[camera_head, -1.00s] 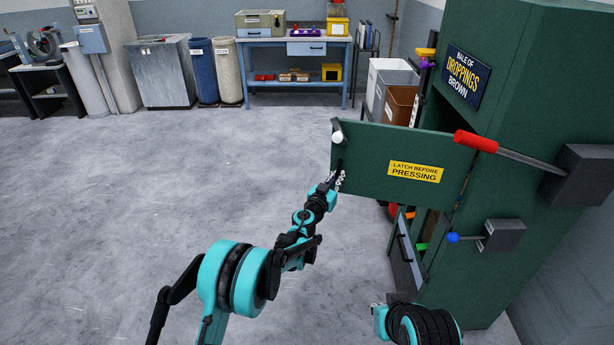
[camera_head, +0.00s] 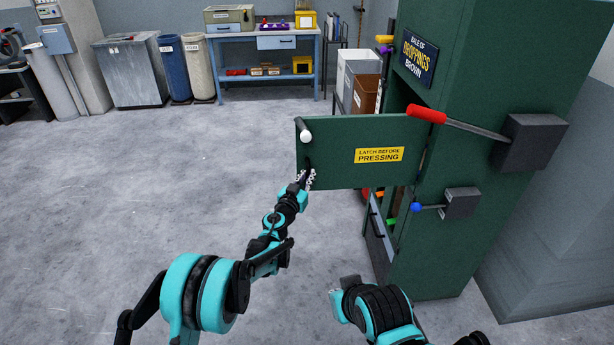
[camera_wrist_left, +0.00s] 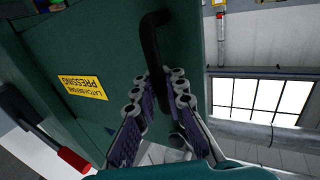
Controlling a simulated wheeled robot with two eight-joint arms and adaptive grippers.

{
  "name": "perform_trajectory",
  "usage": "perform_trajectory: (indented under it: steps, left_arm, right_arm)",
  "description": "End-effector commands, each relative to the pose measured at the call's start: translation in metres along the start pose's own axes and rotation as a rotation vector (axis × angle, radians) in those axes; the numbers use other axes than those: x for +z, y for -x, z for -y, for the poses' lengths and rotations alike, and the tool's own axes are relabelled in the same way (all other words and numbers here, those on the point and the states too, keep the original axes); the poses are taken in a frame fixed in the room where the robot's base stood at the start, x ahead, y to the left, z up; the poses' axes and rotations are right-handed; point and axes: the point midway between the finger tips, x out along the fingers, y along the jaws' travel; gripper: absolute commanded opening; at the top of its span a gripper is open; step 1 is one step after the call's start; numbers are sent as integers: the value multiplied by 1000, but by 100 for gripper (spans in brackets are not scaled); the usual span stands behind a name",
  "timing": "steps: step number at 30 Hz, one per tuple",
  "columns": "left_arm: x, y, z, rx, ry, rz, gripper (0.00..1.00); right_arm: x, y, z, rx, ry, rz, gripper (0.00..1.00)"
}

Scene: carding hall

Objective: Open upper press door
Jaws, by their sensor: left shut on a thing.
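The upper press door (camera_head: 335,153) is a green panel with a yellow "LATCH BEFORE PRESSING" label. It stands swung out to the left from the green press (camera_head: 455,235), and its face also fills much of the left wrist view (camera_wrist_left: 100,45). A dark bar handle (camera_wrist_left: 153,45) is on the door near its free edge. My left gripper (camera_head: 306,178) is shut on this handle, which runs between the fingers in the left wrist view (camera_wrist_left: 162,92). A white-tipped latch knob (camera_head: 306,136) sits at the door's upper free corner. My right gripper is not visible; only part of that arm shows.
A red-handled lever (camera_head: 427,114) and a blue-knobbed lever (camera_head: 417,207) stick out from the press side. A lower door (camera_head: 379,243) is below. Bins (camera_head: 358,75) and a blue workbench (camera_head: 265,65) stand behind. The floor (camera_head: 110,210) at left is clear.

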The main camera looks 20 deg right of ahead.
Motion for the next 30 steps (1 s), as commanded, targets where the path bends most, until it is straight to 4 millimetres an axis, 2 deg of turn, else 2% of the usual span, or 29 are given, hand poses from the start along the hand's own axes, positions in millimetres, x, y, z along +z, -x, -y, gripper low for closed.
perform_trajectory:
  steps: [1, 2, 4, 12, 16, 20, 30]
  left_arm:
    - [0, 0, 1, -2, 0, 0, 0]
    - [0, 0, 1, -2, 0, 0, 14]
    - [0, 0, 1, -2, 0, 0, 33]
    - [0, 0, 1, -1, 0, 0, 33]
    - [0, 7, 1, -1, 0, 0, 33]
    - [0, 29, 1, -2, 0, 0, 33]
    - [0, 100, 1, -2, 0, 0, 33]
  right_arm:
    - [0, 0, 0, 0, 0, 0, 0]
    - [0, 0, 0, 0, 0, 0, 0]
    - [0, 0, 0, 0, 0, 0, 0]
    - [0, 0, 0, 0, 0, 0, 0]
    - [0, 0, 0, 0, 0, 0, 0]
    - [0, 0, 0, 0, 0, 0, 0]
    - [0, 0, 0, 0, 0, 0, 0]
